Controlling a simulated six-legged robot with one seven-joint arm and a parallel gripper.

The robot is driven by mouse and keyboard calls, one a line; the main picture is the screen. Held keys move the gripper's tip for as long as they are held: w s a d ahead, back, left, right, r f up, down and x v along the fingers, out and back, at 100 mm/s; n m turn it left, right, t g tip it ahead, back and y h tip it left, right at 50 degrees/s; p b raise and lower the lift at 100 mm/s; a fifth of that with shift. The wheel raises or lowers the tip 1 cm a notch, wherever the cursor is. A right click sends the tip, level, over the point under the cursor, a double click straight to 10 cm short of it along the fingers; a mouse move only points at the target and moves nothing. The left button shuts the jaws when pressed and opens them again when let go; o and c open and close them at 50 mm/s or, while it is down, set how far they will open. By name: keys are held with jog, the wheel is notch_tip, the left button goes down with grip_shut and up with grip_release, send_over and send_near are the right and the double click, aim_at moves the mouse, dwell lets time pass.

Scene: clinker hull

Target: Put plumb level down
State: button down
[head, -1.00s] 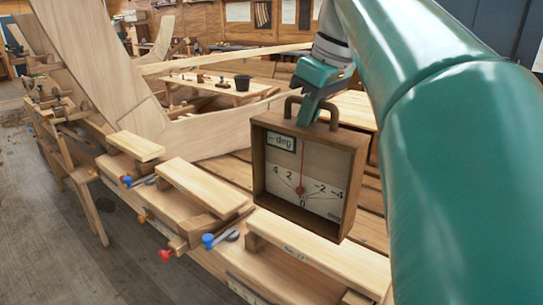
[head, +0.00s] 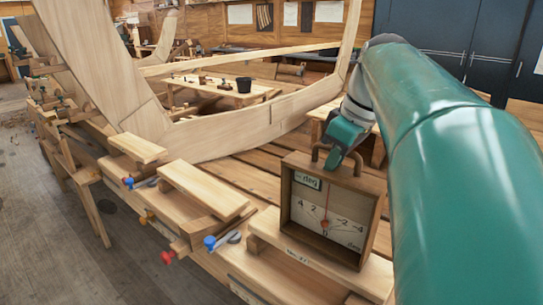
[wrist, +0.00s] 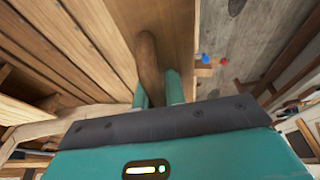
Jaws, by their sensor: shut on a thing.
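The plumb level (head: 333,215) is a square wooden box with a white dial, a red needle near the 0 mark and a handle on top. My gripper (head: 338,158) is shut on its brown handle, which also shows between the fingers in the wrist view (wrist: 147,60). The level is upright, at the right-hand wooden block (head: 325,262) on the bench. Its lower edge overlaps that block in the picture; I cannot tell whether it touches.
Another raised block (head: 203,190) lies to the left. Clamps with blue (head: 210,243) and red (head: 168,257) ends stick out at the bench's front edge. The curved planked hull (head: 230,130) stands behind. Bare slats (head: 250,180) show between hull and blocks.

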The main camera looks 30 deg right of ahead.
jog(key=shift+f, duration=0.1)
jog(key=shift+f, duration=0.15)
jog(key=c, duration=1.5)
grip_release()
jog(key=shift+f, duration=0.1)
jog(key=shift+o, duration=0.2)
